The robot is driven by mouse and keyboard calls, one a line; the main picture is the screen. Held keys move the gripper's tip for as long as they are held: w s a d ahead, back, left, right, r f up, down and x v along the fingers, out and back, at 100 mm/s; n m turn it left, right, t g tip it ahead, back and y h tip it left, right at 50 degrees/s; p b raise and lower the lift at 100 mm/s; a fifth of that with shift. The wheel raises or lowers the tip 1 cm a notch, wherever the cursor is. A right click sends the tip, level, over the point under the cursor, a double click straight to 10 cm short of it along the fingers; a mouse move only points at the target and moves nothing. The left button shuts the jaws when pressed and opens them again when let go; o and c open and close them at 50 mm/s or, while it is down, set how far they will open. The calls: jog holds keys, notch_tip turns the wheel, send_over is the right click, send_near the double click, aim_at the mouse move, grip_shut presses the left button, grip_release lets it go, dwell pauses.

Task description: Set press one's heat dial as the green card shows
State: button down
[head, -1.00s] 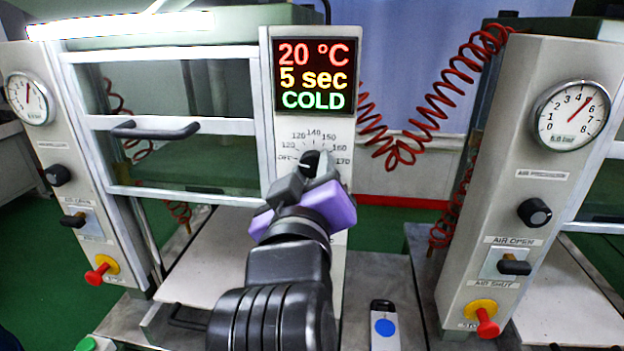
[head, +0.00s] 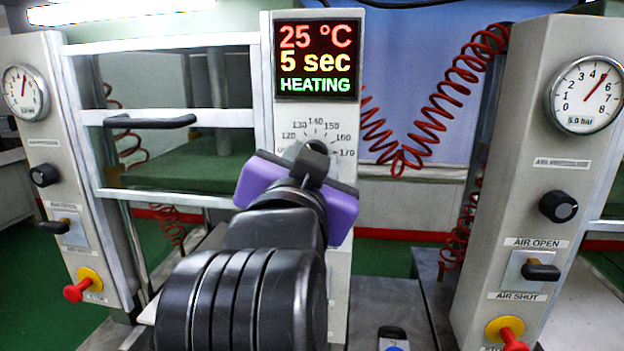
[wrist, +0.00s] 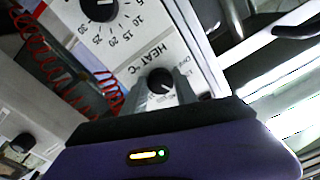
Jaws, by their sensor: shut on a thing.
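Press one's heat dial (wrist: 160,81) is a small black knob on a pale panel marked "HEAT °C" in the wrist view. My gripper (wrist: 160,92) is shut on it, one grey finger on each side. In the head view my purple-sided gripper (head: 312,156) covers most of the dial, and numbers from about 120 to 170 show around it. I cannot read the dial's exact setting. The display (head: 316,61) above reads 25 °C, 5 sec, HEATING. I see no green card in either view.
Another black dial (wrist: 100,6) with numbers up to 30 sits beside the heat dial. A neighbouring column (head: 505,190) at right carries a gauge (head: 586,94), knob, air lever (head: 541,271) and red stop button (head: 512,338). A red coiled hose (head: 440,110) hangs between the columns.

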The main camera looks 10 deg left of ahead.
jog(key=shift+f+m+b, duration=0.1)
jog(key=shift+m+b, duration=1.45)
jog(key=shift+m, duration=0.75)
jog(key=c, duration=1)
grip_release()
jog(key=shift+o, duration=0.2)
jog(key=shift+s+a, duration=0.1)
jog(key=s, duration=0.7)
jog(key=shift+s+b, duration=0.3)
jog(key=shift+b, duration=0.05)
jog(key=shift+a, duration=0.1)
